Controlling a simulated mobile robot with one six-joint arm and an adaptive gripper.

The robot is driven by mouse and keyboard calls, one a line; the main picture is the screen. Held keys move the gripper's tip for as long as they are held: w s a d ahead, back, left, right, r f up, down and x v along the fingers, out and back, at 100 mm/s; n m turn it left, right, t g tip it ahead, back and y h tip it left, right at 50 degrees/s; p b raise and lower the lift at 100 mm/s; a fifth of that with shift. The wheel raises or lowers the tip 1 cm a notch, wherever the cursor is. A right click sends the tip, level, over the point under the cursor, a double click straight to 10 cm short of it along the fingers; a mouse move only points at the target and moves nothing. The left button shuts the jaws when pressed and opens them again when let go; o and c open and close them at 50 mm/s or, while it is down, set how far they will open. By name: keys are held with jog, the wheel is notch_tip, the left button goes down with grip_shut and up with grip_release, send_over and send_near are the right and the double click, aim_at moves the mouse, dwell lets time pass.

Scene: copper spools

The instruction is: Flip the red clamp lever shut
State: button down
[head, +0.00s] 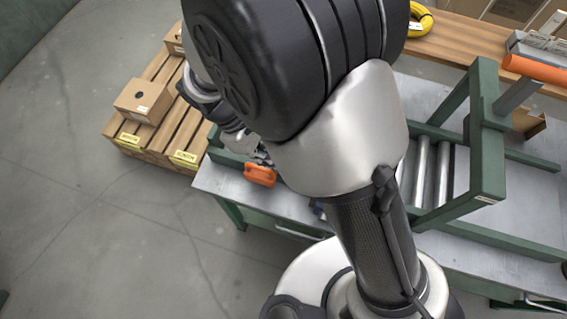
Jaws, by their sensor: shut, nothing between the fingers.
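A short orange-red handle (260,174), which looks like the clamp lever, shows at the left end of the grey-topped bench (224,184). My arm hides what is to its right, so I cannot tell the lever's full shape or angle. My gripper (257,154) is small and partly hidden behind my arm. It is shut and empty, just above and beside the orange-red handle. I cannot tell whether it touches it.
A green frame with metal rollers (443,175) stands on the bench. An orange bar (540,69) on a grey post is at the right. A wooden pallet (155,137) with cardboard boxes (143,101) is at the left. The floor there is clear.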

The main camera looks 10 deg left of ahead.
jog(key=d+f+b, duration=0.3)
jog(key=d+f, duration=0.4)
jog(key=shift+s+d, duration=0.3)
jog(key=shift+a+r, duration=0.1)
